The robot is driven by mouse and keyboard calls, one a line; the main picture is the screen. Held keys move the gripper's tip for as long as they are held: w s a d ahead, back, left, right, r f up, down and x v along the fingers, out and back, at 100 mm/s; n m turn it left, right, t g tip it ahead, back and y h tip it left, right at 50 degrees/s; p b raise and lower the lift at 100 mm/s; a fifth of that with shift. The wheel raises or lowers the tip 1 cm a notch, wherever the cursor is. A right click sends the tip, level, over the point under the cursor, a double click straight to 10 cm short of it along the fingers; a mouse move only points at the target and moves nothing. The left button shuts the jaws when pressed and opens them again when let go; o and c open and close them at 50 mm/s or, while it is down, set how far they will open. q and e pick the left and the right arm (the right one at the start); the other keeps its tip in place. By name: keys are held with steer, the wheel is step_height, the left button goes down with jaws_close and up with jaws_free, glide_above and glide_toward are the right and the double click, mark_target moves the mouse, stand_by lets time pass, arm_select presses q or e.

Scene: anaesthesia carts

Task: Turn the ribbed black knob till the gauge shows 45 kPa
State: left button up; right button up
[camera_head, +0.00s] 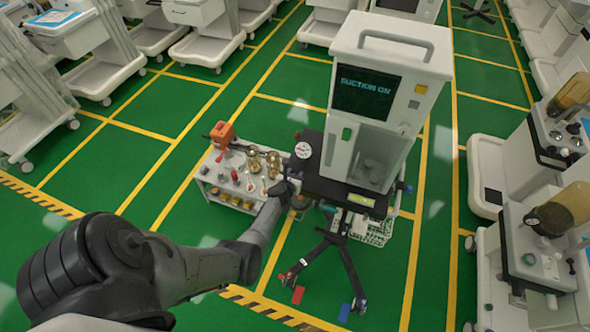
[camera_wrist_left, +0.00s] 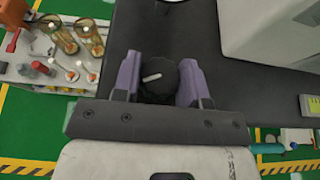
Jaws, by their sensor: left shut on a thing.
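The ribbed black knob (camera_wrist_left: 158,84) shows in the left wrist view with a white pointer mark on its face, the mark lying nearly level and tilted slightly. The two purple-grey fingers of my left gripper (camera_wrist_left: 160,76) stand on either side of it and are shut on it. In the head view my left gripper (camera_head: 288,187) is at the left edge of the cart's dark shelf, and the knob is hidden there. A round white gauge (camera_head: 303,150) stands just above that spot; its needle and reading are too small to tell. My right gripper is not in view.
The white suction cart (camera_head: 383,104) has a screen reading "SUCTION ON" (camera_head: 366,95). A low side table (camera_head: 232,186) with jars and an orange box stands close left of my gripper. A wire basket (camera_head: 374,231) hangs below the shelf. Other carts line both sides; green floor lies between.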

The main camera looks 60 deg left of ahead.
arm_select(q)
steer(key=shift+a+r+m+t+h+p, duration=0.15)
steer(key=shift+m+t+h+p, duration=0.35)
steer(key=shift+m+h, duration=0.4)
steer(key=shift+m+t+h, duration=0.3)
steer(key=shift+m+h, duration=0.2)
steer(key=shift+f+m+t+h+b, duration=0.2)
steer(key=shift+m+t+h+b, duration=0.15)
steer(key=shift+m+h, duration=0.55)
steer(key=m+h+b, duration=0.2)
steer(key=m+h, duration=0.1)
steer(key=h, duration=0.1)
steer(key=shift+a+f+t, duration=0.1)
steer(key=shift+t, duration=0.15)
steer(key=m+h+b, duration=0.2)
steer(key=shift+m+h, duration=0.3)
steer(key=shift+m+h+b, duration=0.5)
steer(key=shift+h+b, duration=0.1)
steer(key=shift+b, duration=0.05)
steer(key=shift+r, duration=0.2)
